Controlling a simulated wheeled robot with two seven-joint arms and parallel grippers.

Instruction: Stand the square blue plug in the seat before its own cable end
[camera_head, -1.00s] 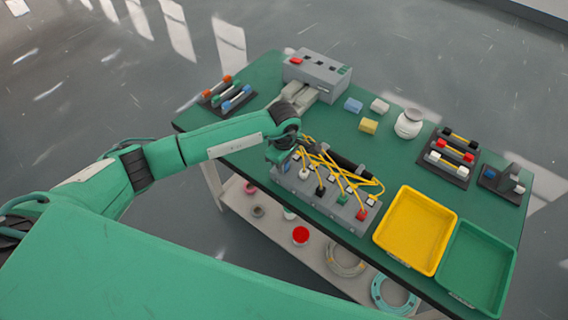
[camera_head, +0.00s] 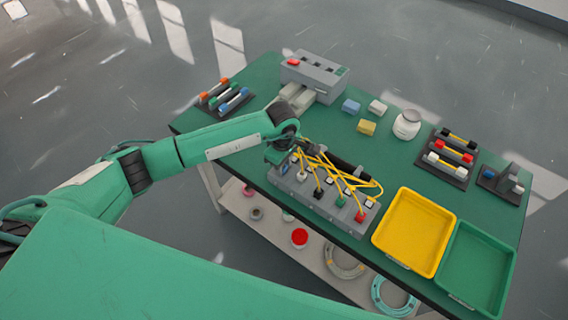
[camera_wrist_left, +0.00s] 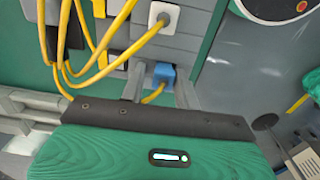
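The square blue plug (camera_wrist_left: 163,74) shows in the left wrist view, at the end of the grey block, with a yellow cable leaving it. My left gripper (camera_wrist_left: 161,84) has one finger on each side of it; whether both fingers touch it is unclear. In the head view my left gripper (camera_head: 281,154) is low over the left end of the grey block (camera_head: 326,209) with its row of seats. A white plug (camera_wrist_left: 163,18) is beside it in the wrist view. Whether the blue plug is seated is not clear. My right gripper is not in view.
Yellow cables (camera_head: 318,161) cross over the block beside my gripper. A yellow tray (camera_head: 444,206) and a green tray (camera_head: 508,258) are at the right. A grey box (camera_head: 314,72), loose blocks and a white jar (camera_head: 407,124) stand behind. Green table is bare between them.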

